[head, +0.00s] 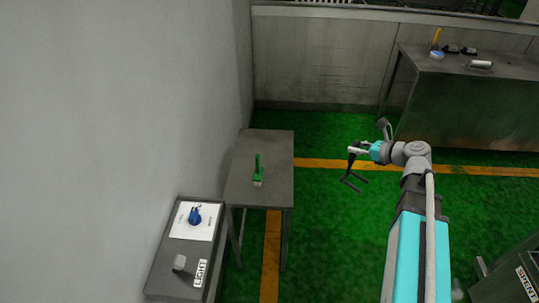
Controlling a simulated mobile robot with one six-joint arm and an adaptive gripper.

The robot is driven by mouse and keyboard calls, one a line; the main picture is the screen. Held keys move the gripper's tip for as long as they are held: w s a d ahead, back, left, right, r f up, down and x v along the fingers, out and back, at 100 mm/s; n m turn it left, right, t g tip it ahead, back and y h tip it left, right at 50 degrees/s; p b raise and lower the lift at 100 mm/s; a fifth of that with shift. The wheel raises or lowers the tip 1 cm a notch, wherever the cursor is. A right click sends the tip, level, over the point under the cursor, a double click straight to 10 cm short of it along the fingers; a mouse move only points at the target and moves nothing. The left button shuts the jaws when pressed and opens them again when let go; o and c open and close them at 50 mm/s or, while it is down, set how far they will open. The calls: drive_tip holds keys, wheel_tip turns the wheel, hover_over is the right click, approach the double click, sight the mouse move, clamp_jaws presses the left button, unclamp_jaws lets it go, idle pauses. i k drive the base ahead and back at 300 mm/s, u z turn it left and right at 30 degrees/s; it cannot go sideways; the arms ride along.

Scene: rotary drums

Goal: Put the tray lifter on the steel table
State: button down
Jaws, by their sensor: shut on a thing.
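My gripper (358,150) is shut on a dark, bent-handled tool, which appears to be the tray lifter (352,180). The lifter hangs below the fingers over the green floor, clear of any surface. A small grey metal table (245,178) stands to its left against the wall, and a long metal bench (505,70) stands at the upper right. I cannot tell which of the two is the steel table. The lifter is small in view, so its exact shape and how the fingers close on it are unclear.
A green-handled brush (258,170) lies on the small table, with bare top around it. A low unit (210,247) with a blue knob stands before it. Several small items lie on the bench. A bin marked SPENT (522,278) is at the lower right.

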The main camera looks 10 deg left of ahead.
sight(264, 147)
drive_tip(key=u, duration=0.35)
drive_tip(key=i, duration=1.2)
drive_tip(key=u, duration=0.5)
